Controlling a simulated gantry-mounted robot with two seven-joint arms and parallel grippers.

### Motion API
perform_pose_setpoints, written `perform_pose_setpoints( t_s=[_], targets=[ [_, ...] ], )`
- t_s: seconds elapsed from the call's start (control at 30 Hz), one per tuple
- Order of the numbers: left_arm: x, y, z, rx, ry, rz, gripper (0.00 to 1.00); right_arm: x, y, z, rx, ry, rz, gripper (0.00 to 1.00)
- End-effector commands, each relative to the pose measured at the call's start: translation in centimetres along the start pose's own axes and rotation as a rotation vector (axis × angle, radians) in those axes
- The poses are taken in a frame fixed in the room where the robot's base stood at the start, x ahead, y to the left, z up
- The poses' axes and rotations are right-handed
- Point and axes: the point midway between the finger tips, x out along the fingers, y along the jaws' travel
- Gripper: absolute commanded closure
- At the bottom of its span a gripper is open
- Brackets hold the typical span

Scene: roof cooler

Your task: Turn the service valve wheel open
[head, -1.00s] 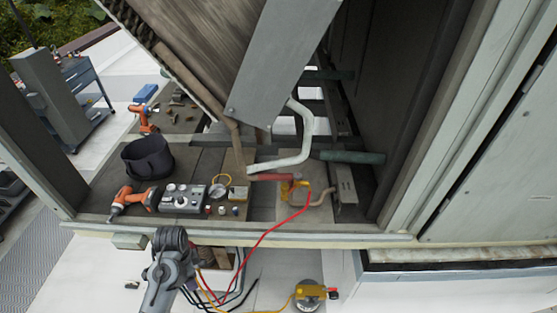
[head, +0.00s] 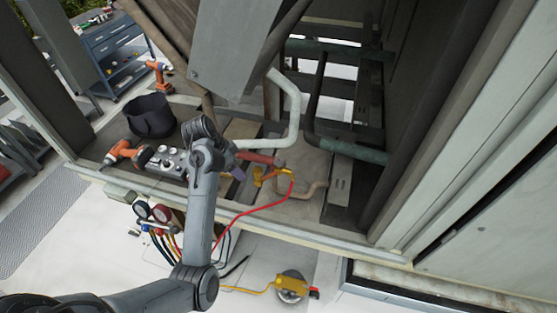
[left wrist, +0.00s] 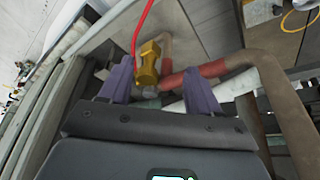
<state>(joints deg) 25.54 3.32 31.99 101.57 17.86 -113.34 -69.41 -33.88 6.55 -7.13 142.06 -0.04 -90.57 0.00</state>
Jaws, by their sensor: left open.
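The yellow service valve (head: 271,175) sits at the end of a red-banded pipe (head: 258,158) inside the open cooler frame, with a red hose (head: 250,212) joined to it. In the left wrist view the valve (left wrist: 149,64) is just ahead of and between the two purple fingers of my left gripper (left wrist: 160,82). A small grey part at the valve's near end, perhaps the wheel, is partly hidden by the gripper body. My left gripper (head: 240,172) is open, just left of the valve in the head view. Contact cannot be told. My right gripper is not in view.
A pale bent pipe (head: 293,105) and a green pipe (head: 350,150) run close behind the valve. An orange drill (head: 125,153), a black bucket (head: 150,116) and gauges (head: 152,212) lie to the left. The cooler's side wall stands to the right.

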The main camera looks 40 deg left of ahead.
Motion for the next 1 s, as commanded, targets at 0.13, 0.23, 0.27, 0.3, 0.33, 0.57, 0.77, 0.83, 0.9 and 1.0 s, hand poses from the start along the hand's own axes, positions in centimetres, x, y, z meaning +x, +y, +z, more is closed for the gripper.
perform_pose_setpoints(
  t_s=[0.13,0.23,0.27,0.3,0.33,0.57,0.77,0.83,0.9,1.0],
  targets=[
    [-0.1,-0.1,-1.5,0.005,0.015,-0.005,0.38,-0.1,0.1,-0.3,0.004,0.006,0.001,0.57],
    [0.2,-0.1,-2.6,0.005,0.015,-0.003,0.38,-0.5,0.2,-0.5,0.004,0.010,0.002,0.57],
    [0.3,-0.1,-3.0,0.005,0.015,-0.004,0.38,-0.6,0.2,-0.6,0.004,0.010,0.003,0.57],
    [0.6,-0.1,-3.6,0.005,0.013,-0.004,0.38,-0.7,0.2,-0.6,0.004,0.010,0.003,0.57],
    [0.8,-0.1,-4.1,0.005,0.014,-0.003,0.38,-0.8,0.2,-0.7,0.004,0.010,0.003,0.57],
    [2.5,-0.1,-8.5,0.005,0.014,-0.002,0.38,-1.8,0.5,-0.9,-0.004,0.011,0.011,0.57],
    [4.0,0.0,-12.1,0.005,0.013,-0.003,0.38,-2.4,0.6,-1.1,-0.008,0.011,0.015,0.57],
    [5.4,0.0,-11.8,0.001,0.011,-0.001,0.38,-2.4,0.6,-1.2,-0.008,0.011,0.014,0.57],
    [6.4,0.0,-11.8,0.003,0.011,-0.002,0.38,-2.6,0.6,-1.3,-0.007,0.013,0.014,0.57],
    [7.6,0.0,-11.8,0.003,0.012,-0.002,0.38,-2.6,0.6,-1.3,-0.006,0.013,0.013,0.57]
  ],
)
